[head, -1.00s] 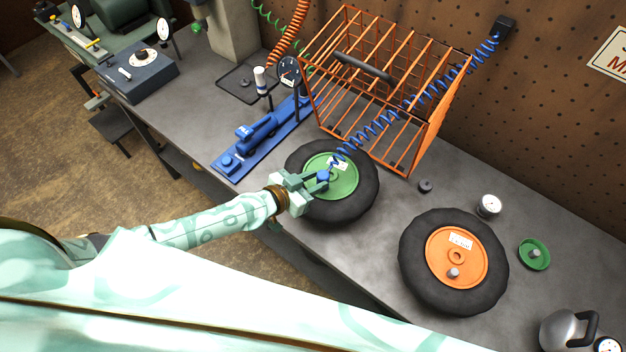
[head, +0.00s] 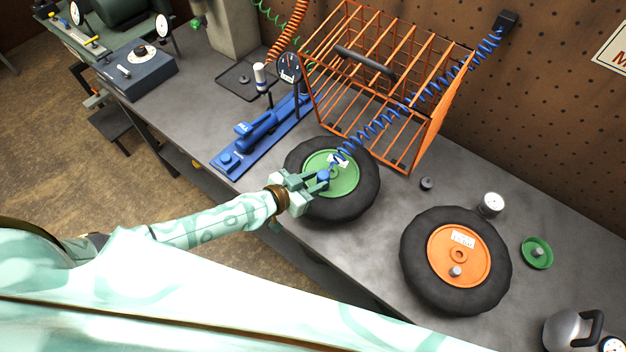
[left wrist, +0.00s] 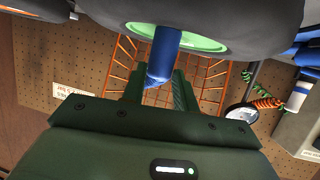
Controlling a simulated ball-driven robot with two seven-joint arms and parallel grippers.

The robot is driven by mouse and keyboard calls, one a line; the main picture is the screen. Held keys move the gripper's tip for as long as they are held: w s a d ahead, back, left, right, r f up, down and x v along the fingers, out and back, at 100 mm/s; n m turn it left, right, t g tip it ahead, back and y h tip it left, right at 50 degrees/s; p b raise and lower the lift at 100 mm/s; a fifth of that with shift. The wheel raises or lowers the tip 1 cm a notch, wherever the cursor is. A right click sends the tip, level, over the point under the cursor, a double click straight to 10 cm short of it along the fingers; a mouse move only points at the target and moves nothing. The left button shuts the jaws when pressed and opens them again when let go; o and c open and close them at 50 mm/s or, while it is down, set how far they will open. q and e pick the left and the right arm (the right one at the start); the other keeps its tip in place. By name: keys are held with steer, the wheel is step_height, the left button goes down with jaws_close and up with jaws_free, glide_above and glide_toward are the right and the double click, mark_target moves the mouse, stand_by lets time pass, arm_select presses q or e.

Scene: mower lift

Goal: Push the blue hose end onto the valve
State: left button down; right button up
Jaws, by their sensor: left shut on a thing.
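The blue hose end (head: 323,175) is in my left gripper (head: 308,185), whose jaws are shut on it. In the left wrist view the blue hose end (left wrist: 163,55) stands between the two fingers and reaches up to the green hub of a wheel. The green-hubbed wheel (head: 362,200) lies on the bench with the hose end over its hub. The valve is hidden behind the hose end and gripper, so I cannot tell whether the two are joined. The coiled blue hose (head: 400,108) runs up to a black wall fitting (head: 507,20). My right gripper is not seen.
An orange wire cage (head: 430,140) stands behind the green wheel. A blue pump (head: 258,135) with a gauge is to its left. Bare bench (head: 470,180) lies between.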

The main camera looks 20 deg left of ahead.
mark_target(318, 180)
arm_select(q)
steer(key=shift+f, duration=0.1)
steer(key=c, duration=1.4)
jaws_free()
steer(key=shift+o, duration=0.2)
steer(key=shift+s, duration=0.1)
steer(key=shift+p+v, duration=0.6)
steer(key=shift+v, duration=1)
steer(key=p+v, duration=0.2)
steer(key=v, duration=0.5)
steer(key=shift+s+a, duration=0.2)
steer(key=shift+s, duration=0.05)
